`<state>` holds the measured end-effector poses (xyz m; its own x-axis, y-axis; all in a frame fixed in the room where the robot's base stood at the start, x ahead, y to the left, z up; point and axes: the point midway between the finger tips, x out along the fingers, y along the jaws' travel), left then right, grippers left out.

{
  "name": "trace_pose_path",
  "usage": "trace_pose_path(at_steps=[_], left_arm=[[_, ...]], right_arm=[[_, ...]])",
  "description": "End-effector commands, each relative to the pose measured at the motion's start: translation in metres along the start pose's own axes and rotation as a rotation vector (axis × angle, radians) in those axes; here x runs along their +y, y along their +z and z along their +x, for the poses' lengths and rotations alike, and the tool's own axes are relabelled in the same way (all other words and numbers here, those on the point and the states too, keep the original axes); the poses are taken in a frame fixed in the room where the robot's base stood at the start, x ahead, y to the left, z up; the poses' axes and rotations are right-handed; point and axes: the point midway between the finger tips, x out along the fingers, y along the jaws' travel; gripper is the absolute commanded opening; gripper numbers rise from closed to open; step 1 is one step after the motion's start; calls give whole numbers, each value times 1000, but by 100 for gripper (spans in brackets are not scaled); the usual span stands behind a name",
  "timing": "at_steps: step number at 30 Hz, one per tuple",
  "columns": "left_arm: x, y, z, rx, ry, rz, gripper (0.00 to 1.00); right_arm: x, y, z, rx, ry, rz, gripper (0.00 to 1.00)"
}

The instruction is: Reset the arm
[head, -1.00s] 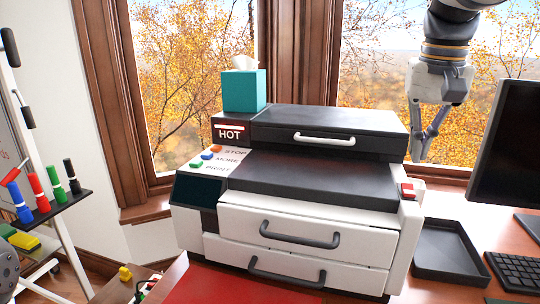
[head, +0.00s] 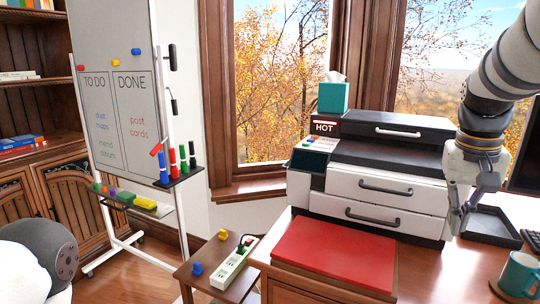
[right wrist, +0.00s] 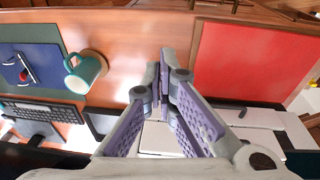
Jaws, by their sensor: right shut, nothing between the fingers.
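My right gripper (head: 461,226) hangs fingers-down at the right of the head view, in front of the printer's right end and over the desk. Its fingers are together with nothing between them, as the right wrist view (right wrist: 162,75) also shows. My right arm comes down from the upper right corner. The white and black printer (head: 385,194) stands behind and left of the gripper, its drawers shut. A rounded part of my left arm shows at the lower left edge; my left gripper is out of view.
A red mat (head: 333,250) lies on the desk before the printer. A black tray (head: 490,226) is beside the gripper; a teal mug (head: 519,274) stands at the front right. A whiteboard (head: 124,90) and a small table with a power strip (head: 233,263) are left.

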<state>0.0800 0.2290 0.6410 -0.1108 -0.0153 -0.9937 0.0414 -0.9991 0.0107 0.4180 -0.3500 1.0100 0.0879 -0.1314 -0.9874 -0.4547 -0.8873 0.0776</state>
Motion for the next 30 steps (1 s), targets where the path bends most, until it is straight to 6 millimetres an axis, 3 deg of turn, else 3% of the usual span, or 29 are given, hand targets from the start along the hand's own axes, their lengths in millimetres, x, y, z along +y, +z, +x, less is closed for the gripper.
trace_pose_path(at_steps=[1, 5, 6, 8, 9, 11, 12, 15, 19, 23, 30], left_arm=[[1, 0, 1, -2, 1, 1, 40], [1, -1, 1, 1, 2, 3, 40], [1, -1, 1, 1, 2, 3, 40], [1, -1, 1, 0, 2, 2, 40], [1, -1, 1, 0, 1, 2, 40], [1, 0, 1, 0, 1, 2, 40], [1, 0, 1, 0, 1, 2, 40], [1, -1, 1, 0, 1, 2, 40], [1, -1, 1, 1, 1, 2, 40], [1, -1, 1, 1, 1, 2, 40], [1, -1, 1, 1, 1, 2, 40]], right_arm=[[0, 11, 45, -33, 28, -19, 0], [0, 55, 153, -74, 88, -99, 0], [1, 76, 185, -87, 101, -132, 0], [4, 115, 229, -106, 112, -184, 0], [5, 145, 255, -122, 114, -222, 0], [8, 196, 287, -145, 104, -279, 0], [9, 230, 303, -160, 90, -314, 0], [11, 312, 323, -196, 35, -384, 0], [9, 384, 320, -227, -39, -423, 0], [7, 409, 314, -232, -76, -433, 0], [6, 409, 314, -227, -78, -434, 0]])
